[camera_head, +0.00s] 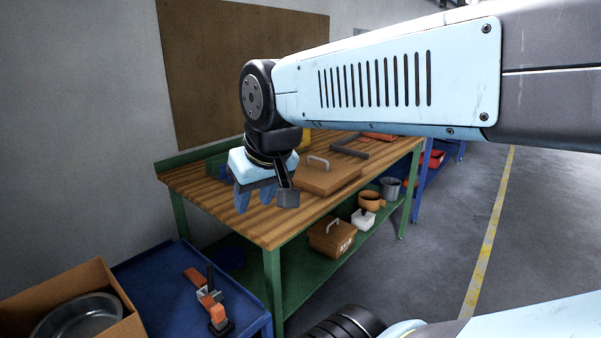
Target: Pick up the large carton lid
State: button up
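A brown carton lid (327,180) with a grey arched handle (318,162) lies on the wooden top of the green workbench (213,184). I cannot tell whether there is a carton under it. My gripper (254,200) points down over the front left part of the bench top, to the left of the lid. My wrist and a grey part beside the fingers cover the bench near the lid's left edge.
A smaller handled brown carton (331,238), a white container (363,218), a brown pot (371,200) and a grey pot (390,187) stand on the lower shelf. A blue cart (160,287) holds an orange-and-grey tool (208,300). An open carton (95,280) contains a metal pan. Floor at right is clear.

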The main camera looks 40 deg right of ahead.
aim_at(321, 175)
jog(key=u, duration=0.05)
jog(key=k, duration=1.1)
jog(key=z, duration=0.8)
jog(key=i, duration=0.85)
jog(key=z, duration=0.9)
jog(key=i, duration=1.65)
jog(key=u, duration=0.45)
